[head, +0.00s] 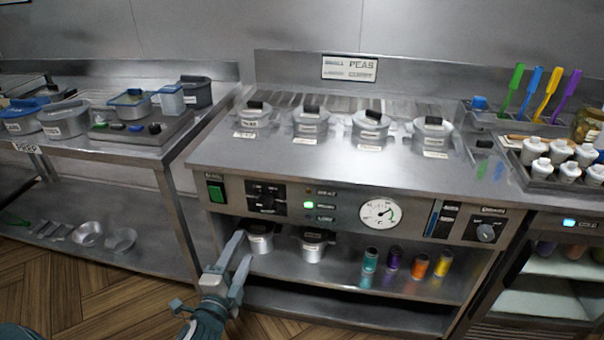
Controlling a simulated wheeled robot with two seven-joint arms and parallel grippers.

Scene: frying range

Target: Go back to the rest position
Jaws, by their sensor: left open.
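My left gripper (238,268) is low in the head view, in front of the range's lower shelf. Its two fingers point up and are spread apart, with nothing held between them. The right fingertip overlaps a lidded pot (260,238) on the shelf in the picture; I cannot tell if they touch. My right gripper is not in view.
The steel range (290,170) carries several lidded pots along its back. A second pot (313,246) and several coloured jars (420,266) stand on its lower shelf. A side table (130,158) is at left. Wooden floor (110,290) lies open at lower left.

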